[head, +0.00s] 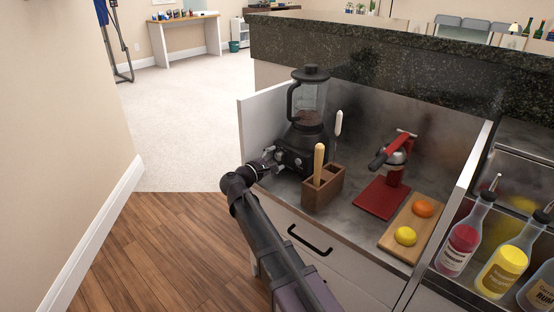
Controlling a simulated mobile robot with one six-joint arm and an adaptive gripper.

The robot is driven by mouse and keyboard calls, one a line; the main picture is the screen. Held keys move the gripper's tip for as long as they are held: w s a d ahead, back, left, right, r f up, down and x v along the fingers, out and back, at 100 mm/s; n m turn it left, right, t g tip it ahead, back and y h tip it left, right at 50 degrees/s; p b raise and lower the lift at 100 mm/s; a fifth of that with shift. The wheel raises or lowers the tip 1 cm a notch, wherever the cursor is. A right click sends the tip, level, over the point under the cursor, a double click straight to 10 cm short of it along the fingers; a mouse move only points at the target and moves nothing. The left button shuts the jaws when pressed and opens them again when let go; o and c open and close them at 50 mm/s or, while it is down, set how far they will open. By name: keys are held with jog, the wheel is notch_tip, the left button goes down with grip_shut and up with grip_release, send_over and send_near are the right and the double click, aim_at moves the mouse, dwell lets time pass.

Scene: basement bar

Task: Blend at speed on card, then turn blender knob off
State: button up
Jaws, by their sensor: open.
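A black blender with a clear lidded jar (312,100) stands at the left end of the metal counter. Its dark base (305,145) has a control panel at the front, and a little dark content shows low in the jar. My gripper (277,154) is at the front left of the base, close to the panel. It is open, with no object seen in it. I cannot tell whether it touches the knob, which is too small and partly hidden. No card with a speed on it is readable in this view.
A wooden holder (323,188) with upright tools stands right of the blender, close to my gripper. Further right are a red citrus press (394,170), a cutting board (394,243) with fruit, and several bottles. A white side panel (251,128) bounds the counter at left.

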grip_shut()
jog(key=shift+d, duration=0.2)
jog(key=shift+a, duration=0.15)
jog(key=shift+m, duration=0.4)
jog(key=shift+a+m, duration=0.15)
jog(key=shift+m, duration=2.85)
